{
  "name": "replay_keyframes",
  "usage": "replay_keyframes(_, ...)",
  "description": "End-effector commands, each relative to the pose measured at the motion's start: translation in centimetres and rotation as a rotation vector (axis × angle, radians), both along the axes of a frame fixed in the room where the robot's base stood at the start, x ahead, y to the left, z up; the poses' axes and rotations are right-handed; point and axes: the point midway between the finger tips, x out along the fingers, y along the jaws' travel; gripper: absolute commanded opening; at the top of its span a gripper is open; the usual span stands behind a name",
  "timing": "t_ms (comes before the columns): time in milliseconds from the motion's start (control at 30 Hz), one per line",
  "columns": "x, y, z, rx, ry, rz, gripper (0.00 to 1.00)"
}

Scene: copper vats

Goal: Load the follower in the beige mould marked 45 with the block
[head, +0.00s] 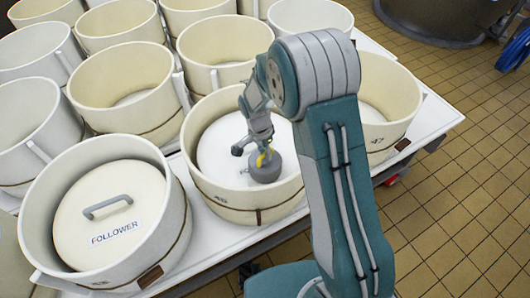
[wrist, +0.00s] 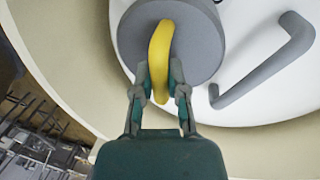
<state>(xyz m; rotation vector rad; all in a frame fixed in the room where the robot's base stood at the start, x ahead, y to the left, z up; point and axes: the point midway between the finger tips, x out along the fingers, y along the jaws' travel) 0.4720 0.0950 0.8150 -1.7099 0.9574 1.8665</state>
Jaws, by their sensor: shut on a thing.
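The block (head: 266,168) is a grey cylinder with a yellow handle (wrist: 161,55). My gripper (wrist: 161,95) is shut on the handle, seen from above in the wrist view. The beige mould marked 45 (head: 240,207) stands in the front row of the table. Its white follower (head: 217,150) lies inside, with a grey handle that shows in the wrist view (wrist: 265,65). The block is inside the mould's rim, over the right part of the follower, beside that handle. I cannot tell whether it touches the follower. My arm hides part of the mould's right side.
A mould with a follower labelled FOLLOWER (head: 112,215) stands at the front left. A mould marked 47 (head: 388,110) stands to the right, partly behind my arm. Several more beige moulds fill the white table (head: 437,115) behind. Tiled floor (head: 460,200) lies clear on the right.

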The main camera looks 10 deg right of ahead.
Motion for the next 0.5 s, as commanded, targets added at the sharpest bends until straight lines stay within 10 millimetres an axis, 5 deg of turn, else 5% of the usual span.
replay_keyframes(333,0.11,0.02,-0.02,0.001,-0.004,0.000,0.00)
replay_keyframes(433,0.10,0.01,-0.03,0.001,-0.004,0.000,0.54)
replay_keyframes(500,0.09,0.02,-0.06,0.001,-0.002,0.000,0.58)
